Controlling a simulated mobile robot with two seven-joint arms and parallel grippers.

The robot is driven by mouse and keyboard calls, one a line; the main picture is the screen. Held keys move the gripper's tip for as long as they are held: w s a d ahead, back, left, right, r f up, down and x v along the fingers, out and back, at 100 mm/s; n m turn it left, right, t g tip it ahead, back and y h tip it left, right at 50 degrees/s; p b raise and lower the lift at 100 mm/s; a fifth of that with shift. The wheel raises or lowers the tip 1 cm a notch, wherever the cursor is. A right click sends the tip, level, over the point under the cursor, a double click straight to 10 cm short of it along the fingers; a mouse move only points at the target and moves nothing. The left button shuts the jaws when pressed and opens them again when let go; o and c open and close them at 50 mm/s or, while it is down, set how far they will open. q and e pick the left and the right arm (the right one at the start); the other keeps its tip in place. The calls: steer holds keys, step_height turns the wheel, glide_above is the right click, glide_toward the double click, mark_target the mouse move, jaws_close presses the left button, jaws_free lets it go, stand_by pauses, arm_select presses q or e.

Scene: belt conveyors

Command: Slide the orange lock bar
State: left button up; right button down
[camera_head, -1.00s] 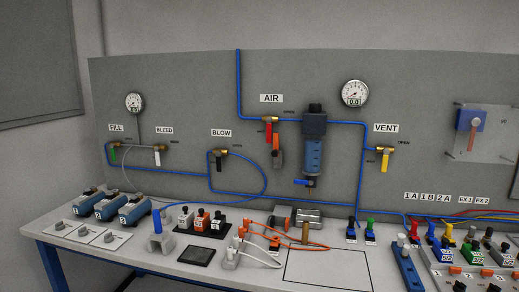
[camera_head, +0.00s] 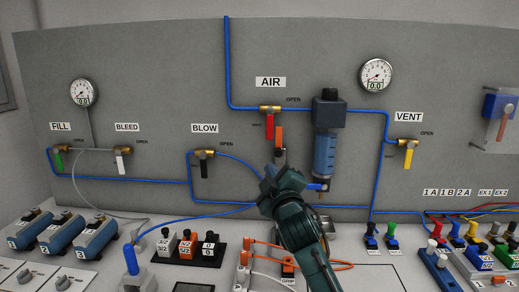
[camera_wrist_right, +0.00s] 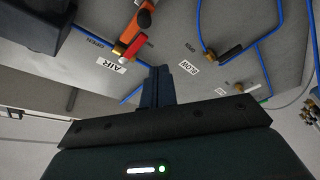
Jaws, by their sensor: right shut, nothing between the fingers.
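The orange lock bar (camera_head: 279,137) hangs upright on the wall panel, just right of the red AIR valve handle (camera_head: 269,126). Its lower end is dark and partly behind my right gripper (camera_head: 273,174), which is in front of and just below it. In the right wrist view the orange bar (camera_wrist_right: 128,29) is at upper left beside the red handle (camera_wrist_right: 134,46). The shut, empty fingers of my right gripper (camera_wrist_right: 157,76) show there with a visible gap to the bar. I cannot tell the exact depth in the head view. My left gripper is not in view.
A blue filter unit (camera_head: 327,150) is close to the right of the bar. Blue tubes (camera_head: 230,65) run across the panel. The BLOW valve (camera_head: 204,153) is to the left. The bench below holds several switches and cables.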

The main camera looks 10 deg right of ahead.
mark_target(279, 143)
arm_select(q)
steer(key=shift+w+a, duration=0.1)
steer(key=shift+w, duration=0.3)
arm_select(e)
steer(key=shift+w+a+r, duration=0.15)
steer(key=shift+w+r, duration=0.4)
steer(key=shift+r, duration=0.3)
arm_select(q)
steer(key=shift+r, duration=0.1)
arm_select(e)
steer(key=w+r+p, duration=0.1)
steer(key=w+r, duration=0.1)
steer(key=w, duration=0.8)
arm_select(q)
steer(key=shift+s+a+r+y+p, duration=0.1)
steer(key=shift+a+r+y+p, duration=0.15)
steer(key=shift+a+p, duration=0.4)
arm_select(e)
steer(key=d+f, duration=0.1)
steer(key=s+d+f, duration=0.1)
steer(key=d, duration=0.1)
steer(key=shift+f, duration=0.2)
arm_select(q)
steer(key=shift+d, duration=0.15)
arm_select(e)
steer(key=shift+d, duration=0.1)
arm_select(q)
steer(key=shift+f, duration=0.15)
arm_select(e)
steer(key=shift+f, duration=0.1)
